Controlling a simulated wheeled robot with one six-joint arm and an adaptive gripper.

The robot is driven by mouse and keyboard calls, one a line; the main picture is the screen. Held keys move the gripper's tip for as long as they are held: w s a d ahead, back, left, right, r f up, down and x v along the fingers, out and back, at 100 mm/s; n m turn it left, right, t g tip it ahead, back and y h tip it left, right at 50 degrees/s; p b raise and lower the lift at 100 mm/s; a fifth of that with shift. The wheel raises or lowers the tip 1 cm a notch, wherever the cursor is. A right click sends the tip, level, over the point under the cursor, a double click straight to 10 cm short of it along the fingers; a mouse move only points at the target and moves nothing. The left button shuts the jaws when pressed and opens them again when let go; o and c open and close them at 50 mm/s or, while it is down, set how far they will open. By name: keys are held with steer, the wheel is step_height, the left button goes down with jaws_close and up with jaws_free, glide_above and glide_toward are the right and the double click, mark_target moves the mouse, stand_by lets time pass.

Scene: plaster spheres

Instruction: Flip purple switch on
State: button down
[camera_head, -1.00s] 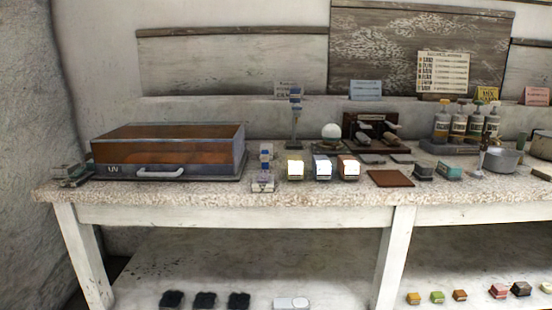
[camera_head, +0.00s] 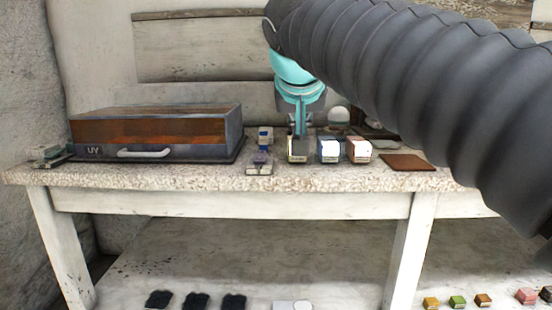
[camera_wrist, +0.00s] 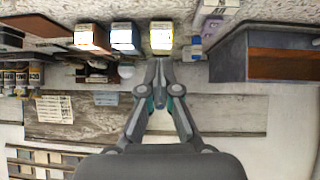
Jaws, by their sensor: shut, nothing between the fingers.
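A small pale stand with a purple part (camera_head: 260,160), which looks like the purple switch, is at the table's front, between the UV box and the row of small boxes. It also shows in the wrist view as a lavender piece (camera_wrist: 211,27) at the upper right. Which way the switch is set is too small to tell. My gripper (camera_head: 298,128) is shut and empty, pointing down over the yellow-edged box, right of the purple part. In the wrist view my gripper's fingertips (camera_wrist: 162,72) meet, just short of the yellow-edged box (camera_wrist: 162,36).
The UV box (camera_head: 150,135) with a pale handle stands left. A blue-edged box (camera_head: 328,150) and an orange-edged box (camera_head: 358,150) stand right of my gripper. A brown tile (camera_head: 406,162) lies farther right. My arm hides the table's right back.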

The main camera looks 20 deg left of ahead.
steer(key=a+r+t+b, duration=0.1)
steer(key=a+r, duration=0.2)
steer(key=a, duration=0.5)
steer(key=b, duration=0.1)
glide_above(260, 156)
steer(key=shift+y, duration=0.3)
step_height(260, 156, down, 6)
steer(key=shift+s+d+f, duration=0.1)
step_height(260, 156, down, 2)
steer(key=shift+f+b, duration=0.1)
steer(key=shift+b, duration=0.6)
steer(key=shift+f, duration=0.6)
